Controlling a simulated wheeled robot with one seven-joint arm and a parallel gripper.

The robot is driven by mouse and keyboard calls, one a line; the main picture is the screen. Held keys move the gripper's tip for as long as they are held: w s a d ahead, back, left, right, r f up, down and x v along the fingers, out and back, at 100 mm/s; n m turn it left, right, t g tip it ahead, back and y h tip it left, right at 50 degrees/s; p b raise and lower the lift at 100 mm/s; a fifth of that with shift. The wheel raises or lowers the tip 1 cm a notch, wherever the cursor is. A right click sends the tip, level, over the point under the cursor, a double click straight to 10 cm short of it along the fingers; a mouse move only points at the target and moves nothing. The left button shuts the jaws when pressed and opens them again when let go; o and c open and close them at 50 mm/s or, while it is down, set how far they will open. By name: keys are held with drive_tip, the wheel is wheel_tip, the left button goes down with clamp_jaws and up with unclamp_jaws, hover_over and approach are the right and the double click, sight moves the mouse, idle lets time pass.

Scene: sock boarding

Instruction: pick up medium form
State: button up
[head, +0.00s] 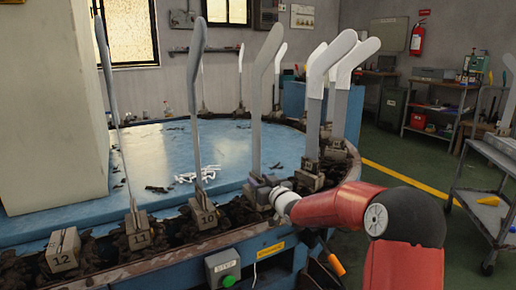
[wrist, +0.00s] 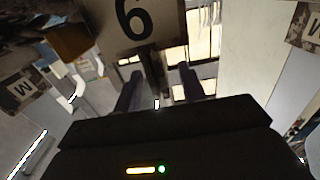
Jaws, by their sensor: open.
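Several upright leg-shaped forms stand in numbered blocks around the round blue table. A grey form (head: 262,100) rises just behind my gripper (head: 262,188); its block is largely hidden by the gripper. In the wrist view, my gripper (wrist: 160,85) is open, its two dark fingers spread on either side of a thin dark post (wrist: 154,68) below a number plate (wrist: 140,22). The plate's digit reads as 6, or 9 if upside down. Contact cannot be told. Plates marked M, or W if inverted, show at the left (wrist: 22,86) and right (wrist: 308,28).
Neighbouring grey forms stand in block 10 (head: 206,216) and block 11 (head: 139,237); block 12 (head: 63,250) is empty. White-topped forms (head: 345,58) crowd the right. A grey cart (head: 492,205) stands far right. White pieces (head: 198,174) lie on the blue tabletop (head: 235,145).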

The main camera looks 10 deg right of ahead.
drive_tip(key=x, duration=0.3)
drive_tip(key=shift+w, duration=0.1)
drive_tip(key=shift+c, duration=0.3)
drive_tip(key=shift+r, duration=0.1)
clamp_jaws()
wheel_tip(320, 180, up, 19)
drive_tip(key=p, duration=0.5)
wheel_tip(320, 180, up, 9)
drive_tip(key=p, duration=0.4)
hover_over(256, 174)
drive_tip(key=shift+w, duration=0.3)
idle(0.4)
